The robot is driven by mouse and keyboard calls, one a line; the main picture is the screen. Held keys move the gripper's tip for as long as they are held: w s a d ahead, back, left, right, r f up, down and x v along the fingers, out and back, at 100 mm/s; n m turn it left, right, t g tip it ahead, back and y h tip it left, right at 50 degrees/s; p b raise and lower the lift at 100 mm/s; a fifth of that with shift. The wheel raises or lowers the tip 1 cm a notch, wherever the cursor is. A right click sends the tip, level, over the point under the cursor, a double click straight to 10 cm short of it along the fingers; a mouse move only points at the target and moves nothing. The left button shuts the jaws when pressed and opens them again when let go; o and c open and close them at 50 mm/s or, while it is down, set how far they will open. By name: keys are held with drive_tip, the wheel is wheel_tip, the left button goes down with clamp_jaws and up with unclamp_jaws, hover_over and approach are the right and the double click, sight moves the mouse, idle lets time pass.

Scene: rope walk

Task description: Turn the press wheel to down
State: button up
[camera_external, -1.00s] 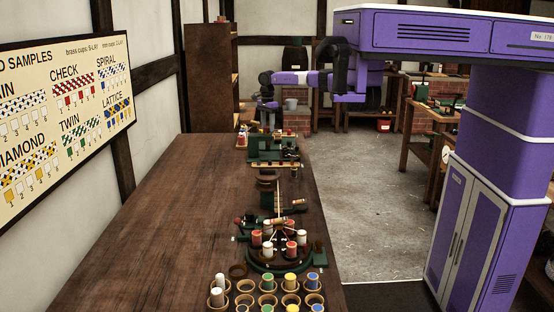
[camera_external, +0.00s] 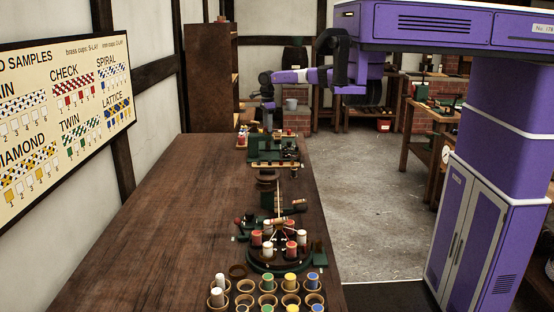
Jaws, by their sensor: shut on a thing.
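My gripper (camera_external: 268,124) is small and far off, over the far end of the long bench (camera_external: 170,215). It points down and is shut on what seems to be the press wheel, just behind the green machine (camera_external: 258,150). The wheel itself is too small and too hidden to make out, so I cannot tell which way it is turned. My arm reaches in from the right at the back.
A braiding stand with red and white bobbins (camera_external: 268,252) and several cups with coloured spools (camera_external: 268,286) stand at the bench's near right. The bench's left side is clear. A brown shelf (camera_external: 210,80) stands beyond the bench.

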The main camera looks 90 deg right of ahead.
drive_tip(key=m+p, duration=0.1)
drive_tip(key=m, duration=0.2)
drive_tip(key=m+p, duration=0.2)
drive_tip(key=m, duration=0.1)
drive_tip(key=shift+r+m, duration=0.2)
drive_tip(key=shift+m, duration=0.1)
drive_tip(key=m+p, duration=0.4)
drive_tip(key=m, duration=0.2)
drive_tip(key=m+p, duration=0.6)
drive_tip(key=shift+r+m, duration=0.1)
drive_tip(key=shift+m, duration=0.3)
drive_tip(key=shift+m+p, duration=0.75)
drive_tip(key=shift+m, duration=0.45)
drive_tip(key=shift+f+m, duration=0.25)
drive_tip(key=shift+m, duration=1.05)
drive_tip(key=o, duration=1.4)
